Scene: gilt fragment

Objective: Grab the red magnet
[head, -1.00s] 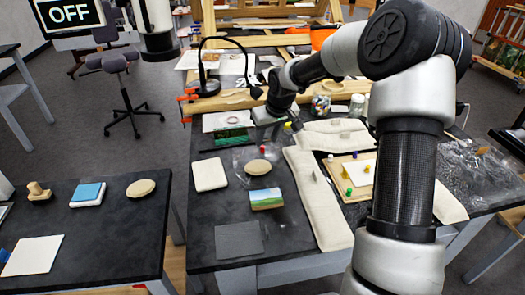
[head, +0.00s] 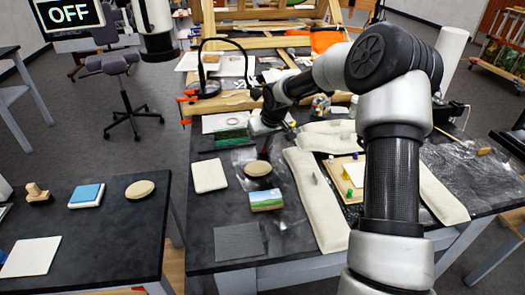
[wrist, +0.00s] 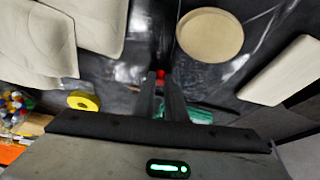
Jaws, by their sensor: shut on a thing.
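The red magnet (wrist: 161,74) shows as a small red spot between the fingertips of my gripper (wrist: 160,80) in the wrist view. The fingers are close together and shut on it, and they hide most of it. In the head view, my gripper (head: 264,130) is low over the dark work table, beyond the round tan disc (head: 257,169). I cannot make out the magnet there. Whether it touches the table is not clear.
The round disc (wrist: 209,34) is right of the fingers in the wrist view, with a pale square block (head: 209,176) farther over. A yellow ring (wrist: 83,101) and long pale cushions (head: 318,198) lie on the other side. A small landscape picture (head: 267,199) lies nearer.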

